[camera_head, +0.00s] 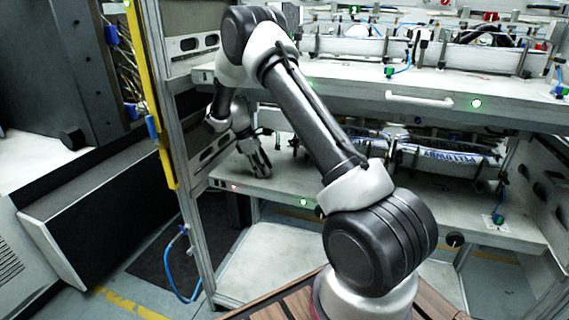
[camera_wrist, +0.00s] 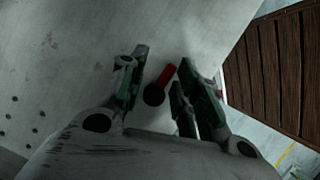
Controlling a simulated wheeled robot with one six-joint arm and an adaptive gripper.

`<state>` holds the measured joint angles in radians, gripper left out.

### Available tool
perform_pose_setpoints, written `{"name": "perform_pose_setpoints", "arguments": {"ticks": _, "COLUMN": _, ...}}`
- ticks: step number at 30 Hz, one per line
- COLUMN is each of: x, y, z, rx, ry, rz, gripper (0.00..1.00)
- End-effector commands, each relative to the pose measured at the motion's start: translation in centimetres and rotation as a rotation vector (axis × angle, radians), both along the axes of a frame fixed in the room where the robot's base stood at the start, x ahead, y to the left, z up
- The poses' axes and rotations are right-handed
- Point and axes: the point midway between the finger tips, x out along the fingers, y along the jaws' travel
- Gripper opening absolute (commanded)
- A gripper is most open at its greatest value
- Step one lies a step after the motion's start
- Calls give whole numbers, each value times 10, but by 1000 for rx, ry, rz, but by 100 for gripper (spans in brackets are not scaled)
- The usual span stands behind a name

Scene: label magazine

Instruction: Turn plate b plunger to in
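In the wrist view a plunger with a red stem (camera_wrist: 166,76) and a round black end (camera_wrist: 154,95) shows against a pale grey surface (camera_wrist: 90,50). I cannot tell whether it is in or out, and no letter is legible. My gripper (camera_wrist: 162,62) is open, with one finger on each side of the plunger; contact is not visible. In the head view my gripper (camera_head: 258,165) points down at the left end of the lower shelf (camera_head: 285,185), and the plunger cannot be made out there.
The upper shelf (camera_head: 430,105) with its white handle (camera_head: 419,98) overhangs the lower one. A metal upright (camera_head: 172,130) with a yellow strip stands close left of my arm. Wrapped packs (camera_head: 450,158) lie on the lower shelf at right. A blue hose (camera_head: 180,290) hangs below left.

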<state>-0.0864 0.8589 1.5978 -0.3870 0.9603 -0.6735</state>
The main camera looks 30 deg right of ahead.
Motion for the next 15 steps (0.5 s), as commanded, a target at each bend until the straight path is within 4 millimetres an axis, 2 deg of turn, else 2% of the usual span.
{"name": "perform_pose_setpoints", "arguments": {"ticks": 5, "x": 6, "y": -2, "z": 1, "rx": 0, "ry": 2, "rz": 496, "gripper": 32}}
{"name": "perform_pose_setpoints", "arguments": {"ticks": 7, "x": 10, "y": 10, "z": 14, "rx": -1, "ry": -3, "rz": 484, "gripper": 32}}
{"name": "perform_pose_setpoints", "arguments": {"ticks": 15, "x": 14, "y": 71, "z": 11, "rx": 0, "ry": 0, "rz": 478, "gripper": 32}}
